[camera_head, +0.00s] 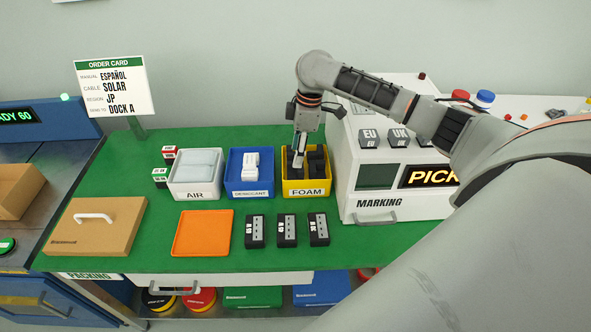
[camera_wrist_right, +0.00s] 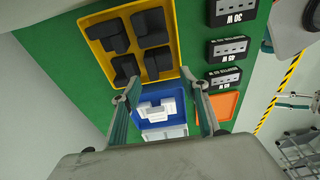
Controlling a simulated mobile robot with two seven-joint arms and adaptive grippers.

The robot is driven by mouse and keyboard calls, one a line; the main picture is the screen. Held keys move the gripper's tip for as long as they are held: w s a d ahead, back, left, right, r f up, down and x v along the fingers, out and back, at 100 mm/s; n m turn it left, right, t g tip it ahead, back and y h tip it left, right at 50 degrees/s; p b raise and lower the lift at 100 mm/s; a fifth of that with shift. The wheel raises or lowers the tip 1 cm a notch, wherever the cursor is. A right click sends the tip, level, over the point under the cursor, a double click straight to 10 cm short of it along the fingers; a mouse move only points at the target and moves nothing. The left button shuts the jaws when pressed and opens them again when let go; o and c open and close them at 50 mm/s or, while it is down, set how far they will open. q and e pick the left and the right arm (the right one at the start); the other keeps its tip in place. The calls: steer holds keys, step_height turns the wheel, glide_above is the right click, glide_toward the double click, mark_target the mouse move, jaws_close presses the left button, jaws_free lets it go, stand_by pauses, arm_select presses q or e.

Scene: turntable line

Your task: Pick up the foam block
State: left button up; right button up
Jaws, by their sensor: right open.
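The foam blocks are dark, nearly black pieces in the yellow FOAM bin (camera_head: 306,192). Several show in the right wrist view, one (camera_wrist_right: 150,28) at the top and one (camera_wrist_right: 125,68) near a fingertip. In the head view some (camera_head: 317,163) show to the right of my gripper. My right gripper (camera_head: 299,158) points down over the left part of the bin, hiding some of its contents. In the wrist view my right gripper (camera_wrist_right: 164,92) has its fingers spread, with nothing held between them. Pale finger-like parts at the right edge may be my left gripper (camera_wrist_right: 293,102); their state is unclear.
The blue DESICCANT bin (camera_head: 249,182) and the white AIR bin (camera_head: 194,185) stand to the left. Three black adapters (camera_head: 287,230) and an orange tray (camera_head: 203,233) lie in front. The MARKING machine (camera_head: 376,207) stands close on the right.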

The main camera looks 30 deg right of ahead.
mark_target(294, 173)
steer(key=f, duration=0.5)
steer(key=shift+w+a, duration=0.1)
steer(key=shift+a, duration=0.1)
steer(key=shift+r, duration=0.1)
steer(key=c, duration=0.5)
